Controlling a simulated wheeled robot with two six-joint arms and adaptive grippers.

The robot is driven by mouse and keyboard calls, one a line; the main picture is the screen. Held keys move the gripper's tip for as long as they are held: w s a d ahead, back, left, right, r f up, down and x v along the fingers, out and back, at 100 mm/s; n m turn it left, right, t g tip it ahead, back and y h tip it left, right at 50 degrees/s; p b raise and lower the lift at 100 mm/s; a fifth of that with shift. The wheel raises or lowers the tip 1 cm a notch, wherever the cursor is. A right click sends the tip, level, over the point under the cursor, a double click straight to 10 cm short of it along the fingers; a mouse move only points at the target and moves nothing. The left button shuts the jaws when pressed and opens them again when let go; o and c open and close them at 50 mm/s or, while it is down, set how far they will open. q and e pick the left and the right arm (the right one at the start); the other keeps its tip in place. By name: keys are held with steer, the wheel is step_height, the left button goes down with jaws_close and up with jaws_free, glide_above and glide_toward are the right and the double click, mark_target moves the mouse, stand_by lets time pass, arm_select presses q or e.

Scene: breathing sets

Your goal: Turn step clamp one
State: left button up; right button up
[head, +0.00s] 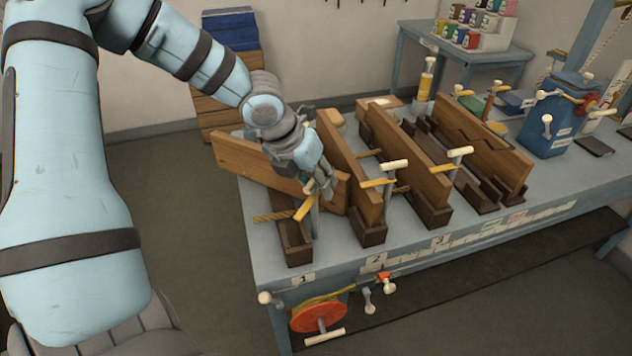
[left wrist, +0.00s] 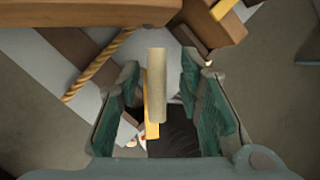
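Clamp one stands at the front end of the leftmost dark trough (head: 293,243), by the label 1. Its yellow bar (head: 304,208) shows slanted just below my left gripper (head: 325,186). In the left wrist view the clamp's cream handle (left wrist: 157,80) lies between the two green-padded fingers of my left gripper (left wrist: 160,95), with gaps on both sides. The yellow bar (left wrist: 152,125) shows beneath the handle. My left gripper is open around the handle. My right gripper is not in view.
A leaning wooden board (head: 250,163) and a rope (head: 273,216) are close to clamp one. Clamp two's handle (head: 394,166) and clamp three's handle (head: 460,151) stand to the right. A red reel (head: 318,315) hangs at the table's front.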

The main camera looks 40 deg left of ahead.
arm_select(q)
steer(key=shift+s+a, duration=0.15)
steer(key=shift+s, duration=0.05)
steer(key=shift+c, duration=0.3)
steer(key=shift+w, duration=0.1)
jaws_close()
